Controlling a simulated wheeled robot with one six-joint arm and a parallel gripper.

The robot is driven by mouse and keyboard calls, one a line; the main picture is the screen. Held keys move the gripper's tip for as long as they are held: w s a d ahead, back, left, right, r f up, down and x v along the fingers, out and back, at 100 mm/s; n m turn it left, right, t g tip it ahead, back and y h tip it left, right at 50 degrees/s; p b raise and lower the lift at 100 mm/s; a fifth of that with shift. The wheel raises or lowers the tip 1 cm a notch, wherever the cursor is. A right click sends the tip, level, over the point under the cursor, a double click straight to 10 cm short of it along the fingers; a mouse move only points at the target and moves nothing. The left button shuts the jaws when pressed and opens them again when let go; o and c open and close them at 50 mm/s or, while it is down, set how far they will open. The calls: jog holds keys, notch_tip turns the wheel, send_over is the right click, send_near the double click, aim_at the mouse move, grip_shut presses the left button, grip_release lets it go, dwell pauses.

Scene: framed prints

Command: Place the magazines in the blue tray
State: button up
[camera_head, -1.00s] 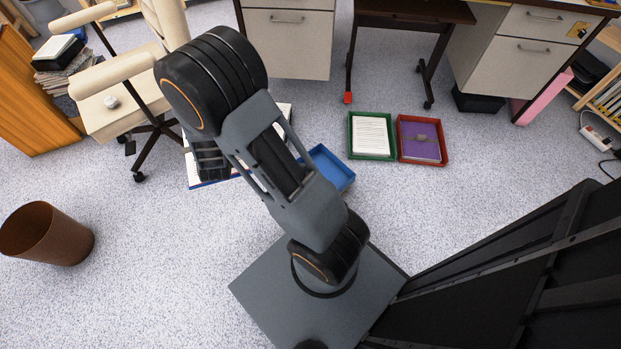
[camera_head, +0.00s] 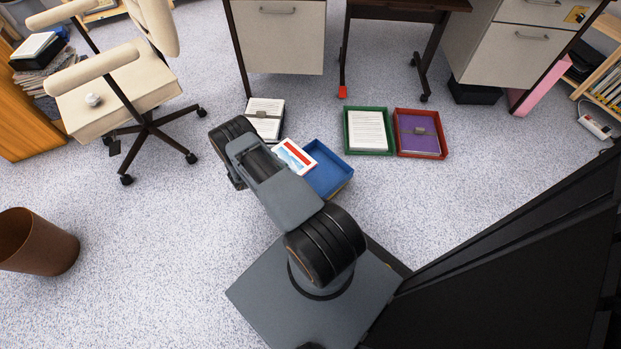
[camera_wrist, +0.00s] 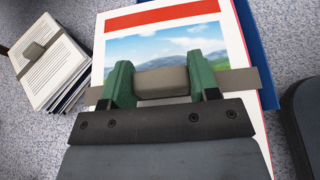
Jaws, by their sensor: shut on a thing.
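A magazine bundle (camera_head: 297,157) has a white cover with a red band and a landscape picture, and a grey strap with a block-shaped grip. It also fills the middle of the wrist view (camera_wrist: 165,47). My gripper (camera_wrist: 163,84) has green fingers shut on the block. In the head view my arm hides the gripper and part of the bundle. The blue tray (camera_head: 331,172) lies just right of the bundle, which overlaps its left side. A blue edge (camera_wrist: 258,50) shows beside the bundle in the wrist view. I cannot tell whether the bundle touches the tray.
A green tray (camera_head: 349,147) with papers and a red tray (camera_head: 442,154) with a purple bundle stand to the right. A strapped paper stack (camera_head: 265,112) lies behind the magazines. A chair (camera_head: 120,92) and brown bin (camera_head: 45,245) are left. The floor between is clear.

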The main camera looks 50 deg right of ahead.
aim_at(300, 164)
jog(key=s+d+f+b, duration=0.1)
jog(key=d, duration=0.1)
jog(key=s+d+f+b, duration=0.1)
jog(key=s+d+f, duration=0.1)
jog(key=d, duration=0.1)
jog(key=s+d+f+b, duration=0.1)
jog(key=d, duration=0.2)
jog(key=shift+s+f, duration=0.35)
jog(key=d+f+b, duration=0.1)
jog(key=s+d+f+b, duration=0.1)
jog(key=f, duration=0.1)
jog(key=s+d+f, duration=0.1)
jog(key=f, duration=0.1)
jog(key=shift+d+f+b, duration=0.1)
jog(key=shift+d+b, duration=0.3)
jog(key=shift+d+f+b, duration=0.15)
jog(key=shift+f+b, duration=0.7)
jog(key=shift+f, duration=0.75)
jog(key=shift+f, duration=0.1)
jog(key=o, duration=1.3)
jog(key=shift+s+f, duration=0.1)
jog(key=shift+o, duration=0.2)
